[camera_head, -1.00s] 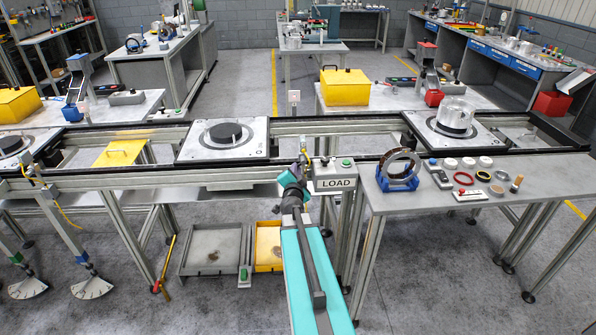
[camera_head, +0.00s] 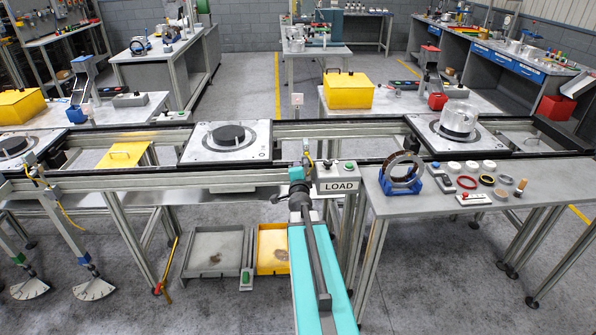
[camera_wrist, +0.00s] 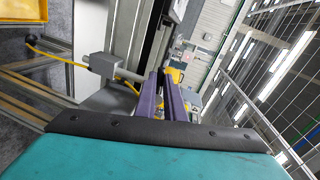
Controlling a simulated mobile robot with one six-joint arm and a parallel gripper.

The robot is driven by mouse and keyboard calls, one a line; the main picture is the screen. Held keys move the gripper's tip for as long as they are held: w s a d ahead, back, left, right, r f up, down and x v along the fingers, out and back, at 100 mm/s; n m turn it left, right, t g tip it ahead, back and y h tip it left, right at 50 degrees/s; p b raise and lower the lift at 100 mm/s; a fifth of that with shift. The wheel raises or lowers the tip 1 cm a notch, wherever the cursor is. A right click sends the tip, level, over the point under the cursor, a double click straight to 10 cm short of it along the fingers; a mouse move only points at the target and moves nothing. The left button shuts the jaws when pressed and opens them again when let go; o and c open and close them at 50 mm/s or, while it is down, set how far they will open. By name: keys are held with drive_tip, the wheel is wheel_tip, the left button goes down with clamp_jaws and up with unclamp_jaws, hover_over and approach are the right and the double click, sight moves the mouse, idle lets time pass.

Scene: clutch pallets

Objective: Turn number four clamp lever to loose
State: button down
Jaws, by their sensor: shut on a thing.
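My gripper (camera_wrist: 162,92) shows in the wrist view as two purple fingers close together beyond the teal wrist housing. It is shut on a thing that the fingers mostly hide. In the head view, the teal end of my arm (camera_head: 297,173) is at the front rail, just left of the LOAD box (camera_head: 338,186). I cannot make out the number four clamp lever or its number there. A grey block with a rod (camera_wrist: 97,67) and a yellow cable sits left of the fingers in the wrist view.
Two hanging levers with white fan scales (camera_head: 93,288) are at lower left. Pallets (camera_head: 200,155) (camera_head: 487,142) sit on the conveyor. A bench (camera_head: 460,222) with rings and small parts stands at right. Trays (camera_head: 187,262) lie on the floor left of my arm.

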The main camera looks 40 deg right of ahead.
drive_tip(key=shift+s+f, duration=0.1)
drive_tip(key=c, duration=1.8)
unclamp_jaws()
drive_tip(key=shift+c, duration=0.2)
drive_tip(key=shift+a, duration=0.15)
